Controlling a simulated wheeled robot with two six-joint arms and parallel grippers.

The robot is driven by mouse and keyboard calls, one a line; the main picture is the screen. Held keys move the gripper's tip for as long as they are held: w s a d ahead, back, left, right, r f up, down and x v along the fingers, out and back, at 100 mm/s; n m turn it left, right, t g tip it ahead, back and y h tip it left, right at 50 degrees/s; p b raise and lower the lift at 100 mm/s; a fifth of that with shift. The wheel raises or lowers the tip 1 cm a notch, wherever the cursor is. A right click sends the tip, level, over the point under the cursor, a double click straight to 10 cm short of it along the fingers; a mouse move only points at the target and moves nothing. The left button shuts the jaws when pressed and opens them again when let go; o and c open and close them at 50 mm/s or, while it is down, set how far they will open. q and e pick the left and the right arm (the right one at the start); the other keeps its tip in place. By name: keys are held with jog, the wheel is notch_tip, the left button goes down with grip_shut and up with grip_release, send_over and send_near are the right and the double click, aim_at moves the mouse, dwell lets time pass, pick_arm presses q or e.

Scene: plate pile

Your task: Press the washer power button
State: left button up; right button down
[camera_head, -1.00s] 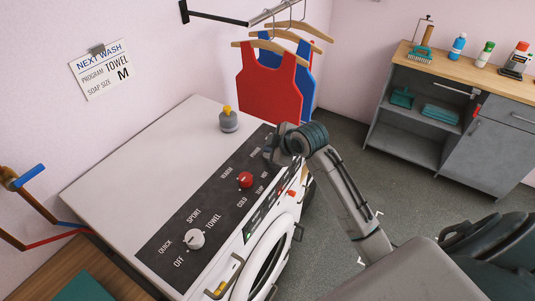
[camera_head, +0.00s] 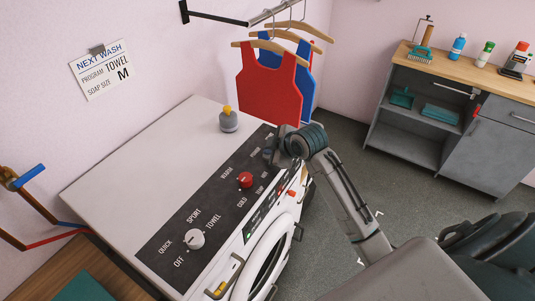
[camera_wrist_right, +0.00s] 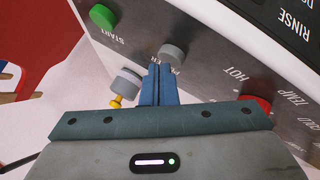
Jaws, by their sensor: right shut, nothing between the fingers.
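The washer (camera_head: 125,165) has a dark control panel (camera_head: 222,205) along its front edge. In the right wrist view the grey round button marked POWER (camera_wrist_right: 173,53) sits on the panel, just beyond my fingertips. A green START button (camera_wrist_right: 103,17) is to its left, and a red TEMP knob (camera_wrist_right: 256,103) to its right. My right gripper (camera_head: 270,155) is over the far end of the panel and hides the power button in the head view. In the right wrist view its blue fingers (camera_wrist_right: 158,80) are together and empty. I cannot tell whether they touch the button. My left gripper is out of view.
A grey bottle with a yellow cap (camera_head: 229,121) stands on the washer top. A white program knob (camera_head: 195,239) is at the panel's near end. Red and blue tops hang from a rail (camera_head: 265,14) behind. A grey cabinet (camera_head: 480,150) stands at right, across open floor.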

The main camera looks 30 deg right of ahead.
jog(key=shift+f, duration=0.25)
dwell(0.5)
jog(key=shift+r+p, duration=0.65)
jog(key=shift+p, duration=0.05)
jog(key=shift+r, duration=3)
